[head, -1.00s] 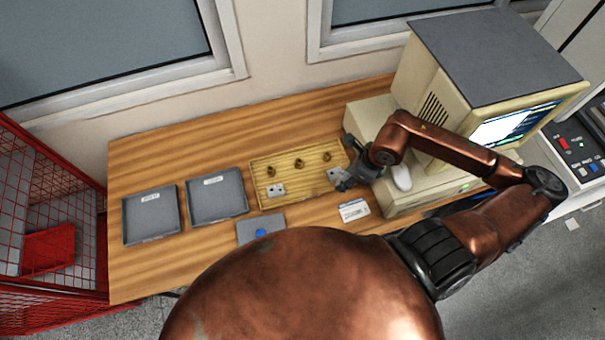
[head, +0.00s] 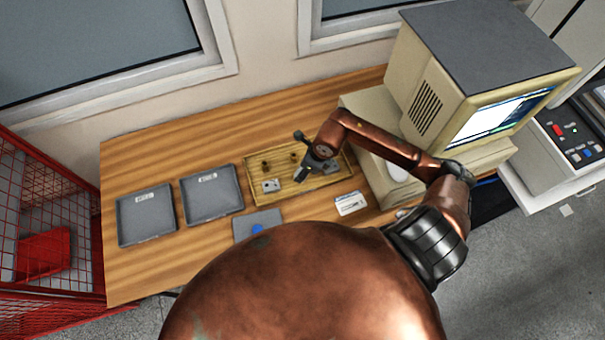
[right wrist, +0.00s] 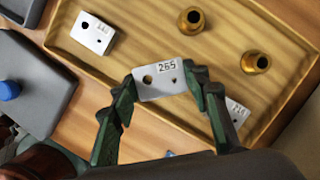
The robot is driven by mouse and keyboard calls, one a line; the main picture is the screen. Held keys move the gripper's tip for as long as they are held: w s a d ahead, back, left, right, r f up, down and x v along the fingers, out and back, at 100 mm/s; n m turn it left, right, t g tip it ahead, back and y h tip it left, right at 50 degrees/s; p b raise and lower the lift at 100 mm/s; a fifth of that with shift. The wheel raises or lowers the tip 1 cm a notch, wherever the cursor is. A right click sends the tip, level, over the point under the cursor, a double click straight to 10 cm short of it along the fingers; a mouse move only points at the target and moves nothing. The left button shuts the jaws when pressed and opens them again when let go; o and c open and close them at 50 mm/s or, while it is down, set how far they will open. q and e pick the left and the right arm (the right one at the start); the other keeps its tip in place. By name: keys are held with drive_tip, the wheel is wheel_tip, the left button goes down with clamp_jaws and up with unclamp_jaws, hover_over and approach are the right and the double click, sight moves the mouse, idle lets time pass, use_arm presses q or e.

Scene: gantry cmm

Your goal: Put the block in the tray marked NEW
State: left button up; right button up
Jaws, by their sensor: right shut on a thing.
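In the head view this gripper (head: 302,175) is over the wooden tray (head: 328,181). Two grey trays with small white labels stand on the bench to the left: a left one (head: 128,235) and a right one (head: 195,210). I cannot read which is marked NEW. My left gripper is not in view.
A second block (right wrist: 93,33) and a third (right wrist: 238,112), partly behind a finger, lie in the wooden tray with brass fittings (right wrist: 191,20). A grey plate (head: 241,224) with a blue knob (head: 257,229) and a white card (head: 350,203) lie in front. A monitor (head: 440,105) stands right.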

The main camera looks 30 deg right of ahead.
drive_tip(key=shift+s+x, duration=0.15)
drive_tip(key=shift+x, duration=0.7)
drive_tip(key=shift+s+x, duration=0.15)
drive_tip(key=shift+x, duration=0.7)
drive_tip(key=shift+d+f, duration=0.1)
drive_tip(key=shift+f, duration=0.1)
drive_tip(key=shift+f, duration=0.1)
drive_tip(key=o, duration=1.2)
drive_tip(key=v, duration=1.2)
drive_tip(key=shift+p, duration=0.35)
drive_tip(key=shift+r, duration=0.25)
